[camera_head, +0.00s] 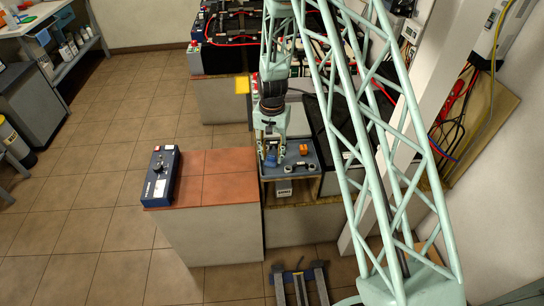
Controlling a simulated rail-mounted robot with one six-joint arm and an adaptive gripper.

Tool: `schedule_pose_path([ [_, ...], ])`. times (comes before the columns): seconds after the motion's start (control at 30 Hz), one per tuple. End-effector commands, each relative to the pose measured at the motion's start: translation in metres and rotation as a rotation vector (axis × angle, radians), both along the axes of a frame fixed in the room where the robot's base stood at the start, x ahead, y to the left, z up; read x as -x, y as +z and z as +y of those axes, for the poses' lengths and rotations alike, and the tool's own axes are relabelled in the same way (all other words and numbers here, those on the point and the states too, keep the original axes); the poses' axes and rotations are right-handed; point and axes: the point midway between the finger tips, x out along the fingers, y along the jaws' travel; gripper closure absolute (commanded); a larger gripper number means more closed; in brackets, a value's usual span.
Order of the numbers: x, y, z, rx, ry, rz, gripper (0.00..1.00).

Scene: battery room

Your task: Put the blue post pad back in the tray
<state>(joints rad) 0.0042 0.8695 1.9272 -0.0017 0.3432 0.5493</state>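My gripper (271,160) points down over the left part of a small grey-blue tray (312,167) near the middle of the view. Small blue patches show at its fingertips; I cannot tell whether they are the blue post pad or part of the fingers. I also cannot tell whether the fingers are open or shut, or whether they touch the tray. An orange block (304,149) sits in the tray, right of my gripper. Small dark and light pieces lie near the tray's front.
A blue battery (162,177) stands on the red-tiled top (215,180) left of the tray. More batteries with red cables (240,35) stand on a bench behind. A yellow piece (242,86) is left of my arm.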

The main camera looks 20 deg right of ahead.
Motion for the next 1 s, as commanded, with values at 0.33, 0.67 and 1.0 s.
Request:
schedule_pose_path([
  [0.33, 0.0, 0.044, 0.0, 0.001, 0.0, -0.001, 0.68],
  [0.67, 0.0, 0.088, 0.0, 0.0, 0.0, -0.002, 0.68],
  [1.0, 0.0, 0.11, 0.0, 0.0, 0.0, 0.0, 0.68],
])
